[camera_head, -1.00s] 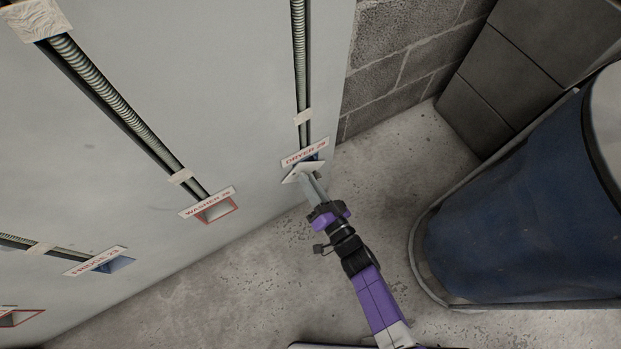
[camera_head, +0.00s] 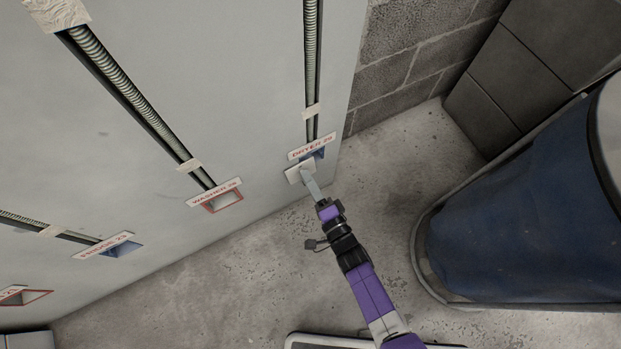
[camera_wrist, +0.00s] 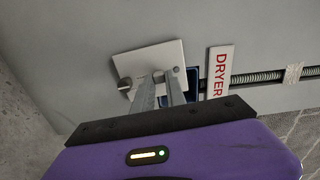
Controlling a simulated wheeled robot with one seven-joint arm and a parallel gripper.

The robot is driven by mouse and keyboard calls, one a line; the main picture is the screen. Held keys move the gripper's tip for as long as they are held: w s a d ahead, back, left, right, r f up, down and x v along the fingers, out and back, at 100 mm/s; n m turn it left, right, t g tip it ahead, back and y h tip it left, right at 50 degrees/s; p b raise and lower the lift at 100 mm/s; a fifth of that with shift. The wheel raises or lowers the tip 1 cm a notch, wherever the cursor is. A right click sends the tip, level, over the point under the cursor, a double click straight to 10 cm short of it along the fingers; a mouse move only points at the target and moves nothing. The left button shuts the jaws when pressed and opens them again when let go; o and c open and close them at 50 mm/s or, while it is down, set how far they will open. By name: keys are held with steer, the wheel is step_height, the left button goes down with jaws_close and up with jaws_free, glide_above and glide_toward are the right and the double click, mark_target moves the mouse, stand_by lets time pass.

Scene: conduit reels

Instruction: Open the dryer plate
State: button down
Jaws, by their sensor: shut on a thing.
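The dryer plate (camera_head: 297,174) is a small white plate low on the grey wall, just under the "DRYER" label (camera_head: 311,148). It sits off to the lower left of a blue box opening (camera_head: 319,156), part of which shows beside it. My gripper (camera_head: 306,177) is shut on the plate. The fingers (camera_wrist: 160,88) hide where they grip it and part of the blue opening (camera_wrist: 192,84).
The washer opening (camera_head: 223,202), red-rimmed, and the blue fridge opening (camera_head: 122,248) are further left on the wall. A ribbed conduit (camera_head: 311,60) runs down to the dryer label. A large blue drum (camera_head: 520,220) stands at right. The concrete floor (camera_head: 385,185) between is clear.

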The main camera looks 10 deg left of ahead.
steer(key=shift+m, duration=0.4)
steer(key=c, duration=1.4)
jaws_free()
steer(key=shift+o, duration=0.2)
steer(key=p+v, duration=0.2)
steer(key=v, duration=0.6)
steer(key=shift+p, duration=0.35)
steer(key=shift+w, duration=0.1)
